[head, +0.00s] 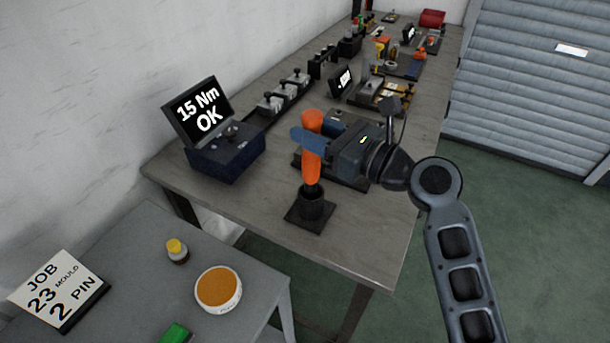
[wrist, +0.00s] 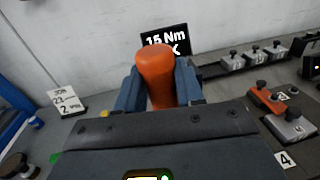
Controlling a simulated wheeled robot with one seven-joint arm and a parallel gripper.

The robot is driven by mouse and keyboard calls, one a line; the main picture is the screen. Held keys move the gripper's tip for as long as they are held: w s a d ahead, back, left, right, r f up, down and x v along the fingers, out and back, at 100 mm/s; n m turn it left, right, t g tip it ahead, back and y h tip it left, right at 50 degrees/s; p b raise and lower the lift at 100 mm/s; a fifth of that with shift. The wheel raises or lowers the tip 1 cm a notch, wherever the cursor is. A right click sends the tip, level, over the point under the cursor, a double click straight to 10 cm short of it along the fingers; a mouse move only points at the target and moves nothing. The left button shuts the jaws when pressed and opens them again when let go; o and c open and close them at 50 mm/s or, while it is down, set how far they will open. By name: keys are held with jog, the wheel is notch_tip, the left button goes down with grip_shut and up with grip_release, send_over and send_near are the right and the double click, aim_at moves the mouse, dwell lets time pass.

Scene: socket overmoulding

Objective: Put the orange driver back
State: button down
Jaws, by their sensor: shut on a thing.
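The orange driver (head: 312,122) stands upright at the near end of the long bench, with its lower end in or just over the black round holder (head: 312,208). I cannot tell whether it is fully seated. My gripper (head: 308,140) is shut around the upper part of the orange handle, coming from the right. In the wrist view the orange driver (wrist: 156,75) sits between both blue fingers (wrist: 158,92). The driver's lower part is hidden there by the gripper body.
A display box (head: 225,150) reading "15 Nm OK" stands left of the holder. Clamp blocks (head: 285,92) and other tools line the bench behind. A lower grey table (head: 130,265) in front holds a job card (head: 58,290), a yellow-capped bottle (head: 177,251) and an orange-filled tub (head: 218,288).

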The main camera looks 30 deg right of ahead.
aim_at(319, 164)
jog(key=shift+f+b, duration=0.5)
jog(key=shift+f, duration=2.9)
jog(key=c, duration=0.7)
grip_release()
jog(key=shift+f, duration=0.2)
jog(key=shift+r, duration=0.1)
jog(key=shift+s, duration=0.15)
jog(key=b+v, duration=0.1)
jog(key=v, duration=1.1)
